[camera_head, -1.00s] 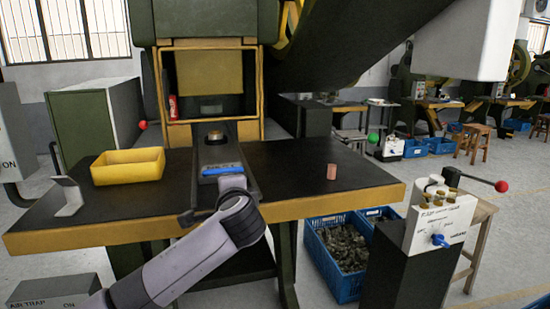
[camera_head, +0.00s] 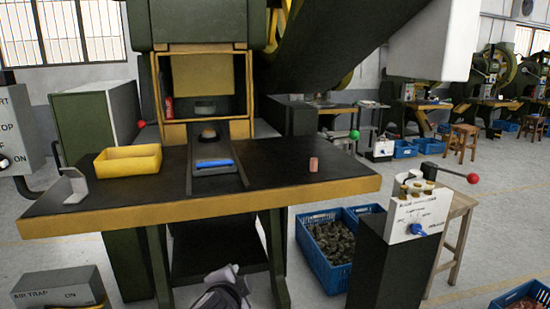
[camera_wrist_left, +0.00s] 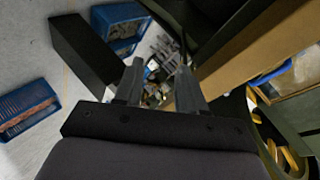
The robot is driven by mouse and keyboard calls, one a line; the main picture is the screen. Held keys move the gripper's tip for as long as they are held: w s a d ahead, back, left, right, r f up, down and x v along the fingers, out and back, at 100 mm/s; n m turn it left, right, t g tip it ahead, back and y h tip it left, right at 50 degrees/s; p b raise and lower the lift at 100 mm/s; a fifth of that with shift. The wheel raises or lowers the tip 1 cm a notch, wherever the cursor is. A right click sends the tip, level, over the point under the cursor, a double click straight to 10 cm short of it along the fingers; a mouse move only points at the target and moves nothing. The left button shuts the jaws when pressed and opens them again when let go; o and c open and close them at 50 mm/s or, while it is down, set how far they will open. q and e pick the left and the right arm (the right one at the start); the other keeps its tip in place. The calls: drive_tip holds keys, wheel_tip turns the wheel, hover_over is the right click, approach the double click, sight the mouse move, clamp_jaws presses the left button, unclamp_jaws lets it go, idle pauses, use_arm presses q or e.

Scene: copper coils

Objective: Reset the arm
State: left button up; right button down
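My left gripper (camera_wrist_left: 160,78) shows in the left wrist view with its two fingers apart and nothing between them. Beyond the fingers are the floor, blue crates and a table edge, tilted in that view. In the head view only a grey and dark part of my arm (camera_head: 225,289) shows at the bottom edge, below the table's front edge and clear of the tabletop; no fingers show there. My right gripper is not in view. A small copper coil (camera_head: 313,164) stands upright on the right of the black tabletop (camera_head: 275,173).
A yellow tray (camera_head: 128,174) sits on the table's left side. A blue-topped piece (camera_head: 214,164) lies in the middle, before the press opening. A control post (camera_head: 416,224) with a red-knobbed lever and a blue crate (camera_head: 327,279) of parts stand right of the table.

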use_arm(q)
drive_tip(key=s+a+f+n+g+h, duration=0.25)
drive_tip(key=s+f+n, duration=0.25)
drive_tip(key=s+f, duration=0.8)
drive_tip(key=s+a+f+n, duration=0.2)
drive_tip(key=s+a, duration=0.2)
drive_tip(key=s, duration=0.4)
drive_tip(key=s+a+f+n, duration=0.3)
drive_tip(key=s+a, duration=0.2)
drive_tip(key=s, duration=0.3)
drive_tip(key=shift+s+n+t+y, duration=0.3)
drive_tip(key=shift+s+t+y, duration=0.1)
drive_tip(key=shift+t+y, duration=0.05)
drive_tip(key=shift+a, duration=0.1)
